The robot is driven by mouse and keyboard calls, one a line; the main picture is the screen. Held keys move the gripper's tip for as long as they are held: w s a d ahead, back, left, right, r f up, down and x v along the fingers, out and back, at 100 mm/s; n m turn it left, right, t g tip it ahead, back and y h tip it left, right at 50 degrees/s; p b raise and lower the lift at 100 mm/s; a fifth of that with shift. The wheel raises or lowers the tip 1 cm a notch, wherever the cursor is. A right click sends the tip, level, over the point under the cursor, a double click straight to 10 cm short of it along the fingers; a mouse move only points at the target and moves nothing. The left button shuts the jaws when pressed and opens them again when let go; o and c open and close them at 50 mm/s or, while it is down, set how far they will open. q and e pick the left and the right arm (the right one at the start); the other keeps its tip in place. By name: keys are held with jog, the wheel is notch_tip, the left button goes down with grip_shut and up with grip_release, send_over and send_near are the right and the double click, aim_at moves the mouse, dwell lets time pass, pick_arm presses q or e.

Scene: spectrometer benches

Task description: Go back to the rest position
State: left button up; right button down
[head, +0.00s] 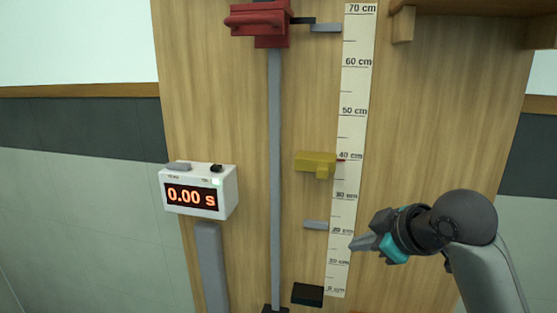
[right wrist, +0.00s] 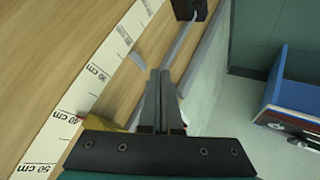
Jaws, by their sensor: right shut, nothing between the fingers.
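My right gripper (head: 354,245) is in front of the wooden board, just right of the paper scale near the 20 cm mark. It is shut and empty; its two fingers also show pressed together in the right wrist view (right wrist: 158,85). My right arm comes in from the lower right. My left gripper is not in view.
The board bears a scale (head: 355,100), a grey rod (head: 275,180), a red clamp (head: 262,22), a yellow slider (head: 313,164) near 40 cm and a black block (head: 307,294) near 0 cm. A timer (head: 200,190) reads 0.00 s. A blue unit (right wrist: 292,92) stands right in the wrist view.

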jog(key=s+f+m+g+h, duration=0.1)
jog(key=s+f+m, duration=0.1)
jog(key=s+f, duration=0.5)
jog(key=s+f+m+g, duration=0.1)
jog(key=s+f+m, duration=0.25)
jog(key=f, duration=0.55)
jog(key=s+d+f+m+g+h, duration=0.15)
jog(key=s+f, duration=0.25)
jog(key=s, duration=0.5)
jog(key=s+a+f+m+g+h, duration=0.15)
jog(key=s+f, duration=0.25)
jog(key=s, duration=0.4)
notch_tip(320, 180, down, 32)
jog(key=s+d+g+b, duration=0.1)
jog(key=s+g+b, duration=0.1)
jog(key=b, duration=0.8)
jog(key=s+d+f+b, duration=0.1)
jog(key=s+f+b, duration=0.3)
jog(key=s+f, duration=0.4)
jog(key=s+d+f+b, duration=0.1)
jog(key=s+f+b, duration=0.4)
jog(key=f, duration=1.1)
jog(key=s, duration=0.2)
jog(key=shift+s+d+g+b, duration=0.3)
jog(key=shift+s+d+g, duration=0.1)
jog(key=shift+m, duration=0.25)
